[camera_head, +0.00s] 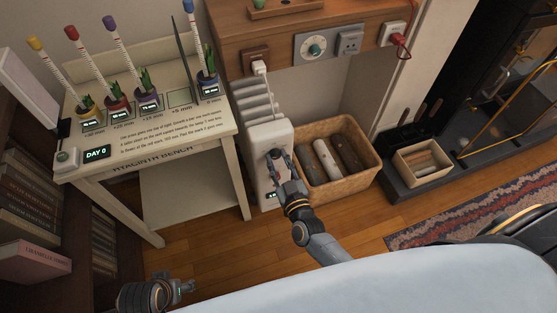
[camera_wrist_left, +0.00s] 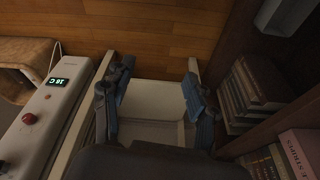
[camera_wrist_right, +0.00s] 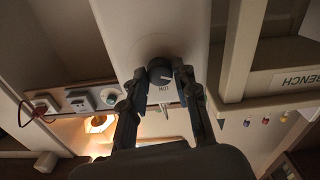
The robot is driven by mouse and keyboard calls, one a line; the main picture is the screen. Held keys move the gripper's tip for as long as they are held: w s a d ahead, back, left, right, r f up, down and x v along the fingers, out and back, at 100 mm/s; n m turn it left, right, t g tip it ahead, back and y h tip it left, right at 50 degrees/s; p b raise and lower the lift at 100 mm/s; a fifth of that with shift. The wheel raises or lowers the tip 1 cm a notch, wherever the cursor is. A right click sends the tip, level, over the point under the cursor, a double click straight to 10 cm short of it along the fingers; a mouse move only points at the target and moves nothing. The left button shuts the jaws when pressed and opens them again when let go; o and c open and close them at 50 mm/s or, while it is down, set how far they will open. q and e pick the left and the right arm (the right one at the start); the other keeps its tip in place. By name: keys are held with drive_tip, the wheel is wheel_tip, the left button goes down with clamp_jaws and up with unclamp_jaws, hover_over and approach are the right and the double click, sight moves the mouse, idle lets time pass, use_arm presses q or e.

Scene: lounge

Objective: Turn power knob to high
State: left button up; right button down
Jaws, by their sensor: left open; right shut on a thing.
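A white ribbed heater (camera_head: 262,132) stands between the bench and a basket. My right gripper (camera_head: 275,157) is at its front face and covers the knob there in the head view. In the right wrist view the dark round knob (camera_wrist_right: 160,72) with a pale pointer line sits between the fingertips of my right gripper (camera_wrist_right: 163,78), which is shut on it. An upside-down label reading LOW is beside the knob. My left gripper (camera_head: 183,288) is open and empty, low over the floor. The left wrist view shows the heater's lit display (camera_wrist_left: 59,82) and a red button (camera_wrist_left: 29,118).
A bench (camera_head: 190,135) with several potted plants stands left of the heater. A wicker basket (camera_head: 350,185) of logs stands close on its right. A wooden ledge above carries a teal dial (camera_head: 316,49) and sockets, with a red plug (camera_head: 394,35). The floor in front is clear.

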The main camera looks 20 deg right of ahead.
drive_tip(key=m, duration=0.2)
drive_tip(key=shift+m, duration=0.3)
drive_tip(key=m, duration=0.3)
drive_tip(key=shift+m, duration=2.2)
drive_tip(key=m, duration=0.2)
drive_tip(key=shift+m, duration=0.3)
drive_tip(key=shift+f+m+b, duration=0.1)
drive_tip(key=shift+m+b, duration=0.25)
drive_tip(key=shift+m, duration=1.45)
drive_tip(key=m+b, duration=0.2)
drive_tip(key=m, duration=0.4)
drive_tip(key=shift+b, duration=0.35)
drive_tip(key=m+b, duration=0.1)
drive_tip(key=m, duration=0.3)
drive_tip(key=shift+b, duration=0.35)
drive_tip(key=shift+m, duration=0.4)
use_arm(q)
wheel_tip(320, 180, up, 9)
drive_tip(key=t, duration=0.1)
drive_tip(key=shift+w+t, duration=0.3)
drive_tip(key=shift+t, duration=0.1)
use_arm(e)
drive_tip(key=shift+m, duration=0.4)
use_arm(q)
drive_tip(key=shift+f, duration=0.1)
